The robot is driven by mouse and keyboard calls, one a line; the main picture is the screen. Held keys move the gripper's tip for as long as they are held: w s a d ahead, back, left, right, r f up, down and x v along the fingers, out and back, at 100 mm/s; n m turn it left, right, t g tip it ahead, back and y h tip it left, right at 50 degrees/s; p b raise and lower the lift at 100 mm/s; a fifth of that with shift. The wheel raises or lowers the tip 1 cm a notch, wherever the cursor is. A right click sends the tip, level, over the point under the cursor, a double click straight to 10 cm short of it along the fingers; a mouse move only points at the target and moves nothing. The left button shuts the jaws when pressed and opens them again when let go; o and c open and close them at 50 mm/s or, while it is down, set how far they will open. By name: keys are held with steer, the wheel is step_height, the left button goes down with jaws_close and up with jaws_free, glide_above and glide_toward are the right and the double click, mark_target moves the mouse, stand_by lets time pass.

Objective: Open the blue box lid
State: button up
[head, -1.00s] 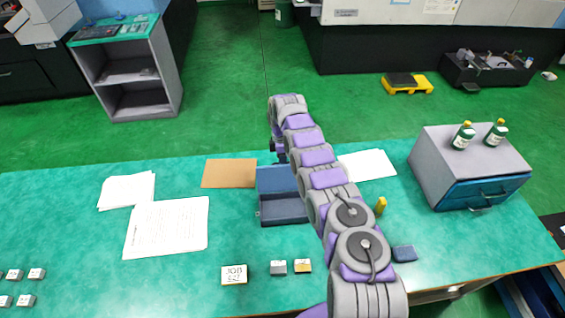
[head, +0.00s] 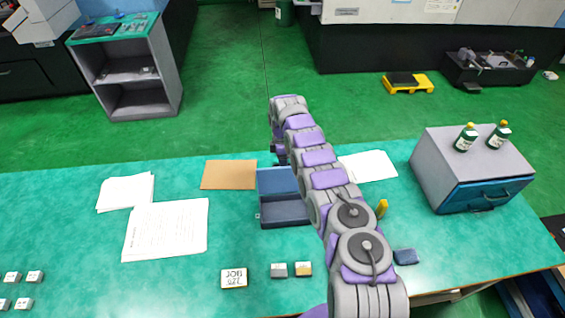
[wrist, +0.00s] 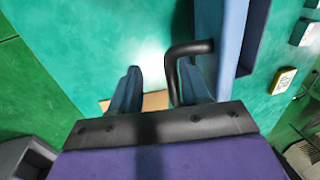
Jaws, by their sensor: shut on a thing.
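The blue box (head: 286,214) sits on the green table with its dark inside showing. Its lid (head: 277,180) stands raised at the back edge, partly hidden by my arm. My gripper (head: 276,147) is at the far end of the arm, behind the lid, mostly hidden in the head view. In the wrist view my gripper (wrist: 163,72) has its two blue fingers around a black bent handle (wrist: 188,47), which lies against the right finger. The lid (wrist: 220,45) shows there as a blue panel to the right of the handle. The fingertip contact is partly hidden.
A brown sheet (head: 229,174) and white papers (head: 165,228) lie left of the box. Small labelled blocks (head: 279,270) lie in front. A grey cabinet (head: 440,170) with a blue drawer and two green bottles stands right. A yellow object (head: 381,208) is beside my arm.

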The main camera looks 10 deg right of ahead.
steer(key=shift+w+r, duration=0.1)
steer(key=shift+r, duration=0.05)
steer(key=shift+s+a+r, duration=0.1)
steer(key=shift+s+r, duration=0.2)
steer(key=shift+r, duration=0.6)
steer(key=shift+s+r, duration=0.25)
steer(key=shift+r, duration=0.6)
steer(key=s+d+r+p, duration=0.1)
steer(key=s+p, duration=0.1)
steer(key=s, duration=1.3)
steer(key=shift+d, duration=0.2)
